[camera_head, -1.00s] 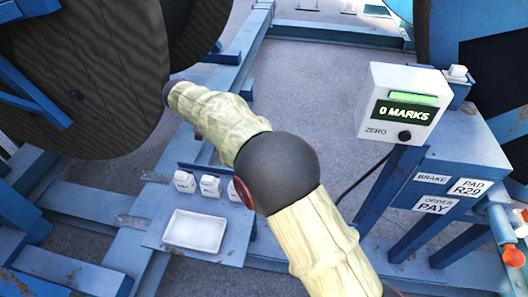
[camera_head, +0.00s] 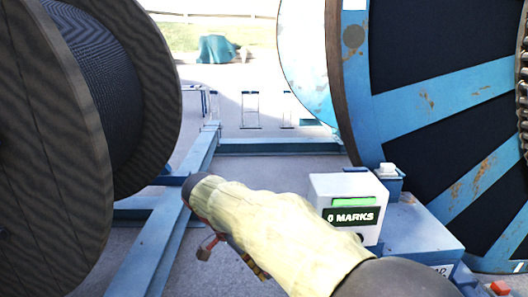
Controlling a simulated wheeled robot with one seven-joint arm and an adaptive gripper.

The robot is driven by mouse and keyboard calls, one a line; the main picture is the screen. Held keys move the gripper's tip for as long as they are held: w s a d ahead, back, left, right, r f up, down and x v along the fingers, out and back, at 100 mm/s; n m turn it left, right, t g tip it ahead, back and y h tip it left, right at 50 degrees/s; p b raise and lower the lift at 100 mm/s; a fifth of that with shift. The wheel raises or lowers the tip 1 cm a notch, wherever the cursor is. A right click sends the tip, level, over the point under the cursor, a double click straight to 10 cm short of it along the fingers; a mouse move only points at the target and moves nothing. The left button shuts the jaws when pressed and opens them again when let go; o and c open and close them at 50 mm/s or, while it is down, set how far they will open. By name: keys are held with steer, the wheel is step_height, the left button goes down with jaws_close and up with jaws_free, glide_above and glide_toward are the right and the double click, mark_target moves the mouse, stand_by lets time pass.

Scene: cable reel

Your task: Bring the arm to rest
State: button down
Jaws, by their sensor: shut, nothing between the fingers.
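My arm, in a pale beige sleeve (camera_head: 275,232), reaches from the lower right to the middle of the head view. Its dark far end (camera_head: 197,188) lies in front of the blue rail, beside the left reel. Small reddish and yellow parts (camera_head: 208,246) show just under the sleeve; I cannot tell whether they belong to my arm or the scene. I cannot make out my gripper's fingers, and nothing held is visible. The sleeve overlaps the lower left of the white counter box (camera_head: 346,190), whose display reads 0 MARKS; whether they touch is unclear.
A large reel of dark cable (camera_head: 105,75) stands close at left. A blue and black wheel (camera_head: 440,100) fills the right. A blue frame rail (camera_head: 165,235) and crossbar (camera_head: 275,147) bound a patch of bare floor. A blue stand (camera_head: 420,235) stands lower right.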

steer(key=s+d+r+n+y+b, duration=0.1)
steer(key=s+d+r+n+y, duration=0.15)
steer(key=s+d, duration=0.5)
steer(key=s+d+f+n+t+y+b, duration=0.1)
steer(key=s+d+f+n+t, duration=0.1)
steer(key=s, duration=0.5)
steer(key=s+d+f+n+t+y+b, duration=0.1)
steer(key=s+d+f+n+t+y, duration=0.1)
steer(key=s+d+n, duration=0.4)
steer(key=s+d+f+t, duration=0.1)
steer(key=d+f, duration=0.1)
steer(key=d, duration=0.1)
steer(key=shift+d+f+b, duration=0.25)
steer(key=shift+d+b, duration=0.05)
steer(key=shift+s+d, duration=0.1)
